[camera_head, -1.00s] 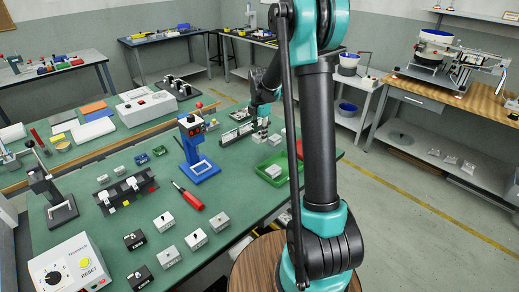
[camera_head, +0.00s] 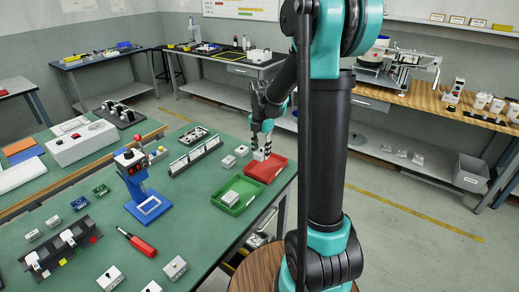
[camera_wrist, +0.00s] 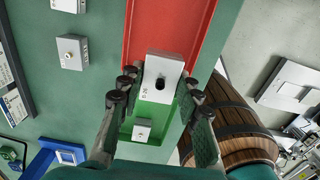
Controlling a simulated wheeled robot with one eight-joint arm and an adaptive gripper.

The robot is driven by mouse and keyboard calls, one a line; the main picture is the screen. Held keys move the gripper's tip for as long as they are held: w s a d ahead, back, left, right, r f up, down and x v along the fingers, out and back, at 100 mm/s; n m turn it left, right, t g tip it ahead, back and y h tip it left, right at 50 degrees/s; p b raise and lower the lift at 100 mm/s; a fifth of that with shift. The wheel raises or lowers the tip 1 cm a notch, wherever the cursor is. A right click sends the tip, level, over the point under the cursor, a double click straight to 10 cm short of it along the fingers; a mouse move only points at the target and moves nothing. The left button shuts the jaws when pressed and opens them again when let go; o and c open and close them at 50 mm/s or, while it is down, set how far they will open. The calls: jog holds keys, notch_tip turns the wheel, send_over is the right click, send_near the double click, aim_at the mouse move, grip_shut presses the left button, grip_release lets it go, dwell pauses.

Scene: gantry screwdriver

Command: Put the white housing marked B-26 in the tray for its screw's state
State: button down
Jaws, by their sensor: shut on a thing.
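My gripper (camera_head: 262,153) is shut on a white housing (camera_wrist: 165,65) and holds it over the red tray (camera_head: 277,172). In the wrist view the housing's top carries a small sideways mark that looks like B-26, and a dark round spot where its screw sits. The fingers grip its two sides. The housing covers the place where the red tray (camera_wrist: 150,30) meets the green tray (camera_wrist: 170,135). I cannot tell its height above the tray. The green tray (camera_head: 215,203) holds another white housing (camera_head: 230,198).
Two white housings (camera_head: 228,162) (camera_head: 241,151) stand left of the red tray. A dark rack (camera_head: 195,157), a blue stand (camera_head: 135,180) and a red screwdriver (camera_head: 137,242) are on the green bench. The bench edge is right of the trays.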

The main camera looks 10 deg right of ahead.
aim_at(261, 150)
jog(key=shift+f, duration=3.85)
jog(key=shift+f, duration=0.3)
jog(key=c, duration=1)
grip_release()
jog(key=shift+r, duration=0.1)
notch_tip(261, 150, up, 12)
jog(key=shift+f, duration=0.1)
